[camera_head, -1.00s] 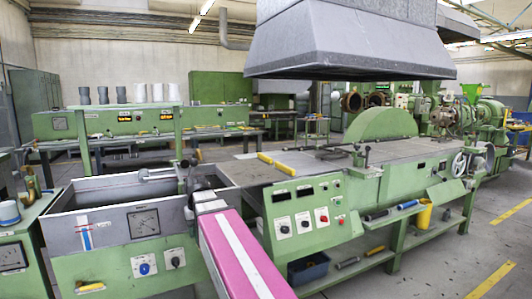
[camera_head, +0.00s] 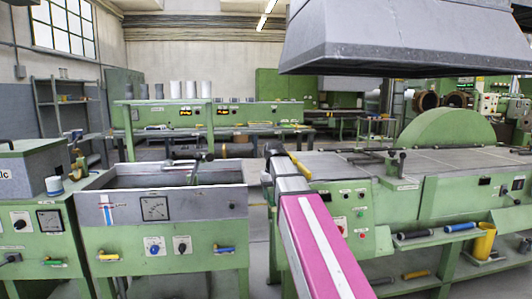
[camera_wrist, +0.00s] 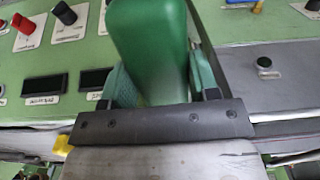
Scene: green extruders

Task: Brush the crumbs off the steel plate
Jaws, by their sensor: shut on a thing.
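My gripper (camera_wrist: 155,80) is shut on a green, smooth-sided block (camera_wrist: 150,35) in the wrist view. Its fingers are on both sides of the block, and its lower end is hidden behind the dark crossbar. I cannot tell whether it is a brush, as no bristles show. In the head view my arm reaches towards the left end of a flat grey metal top (camera_head: 345,163) on the green machine. This may be the steel plate. I cannot make out crumbs on it.
A grey open trough (camera_head: 165,178) stands left of my arm. A large grey hood (camera_head: 400,45) hangs above the machine, and a green half-disc guard (camera_head: 440,132) rises behind its top. A yellow container (camera_head: 484,243) stands on the lower shelf.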

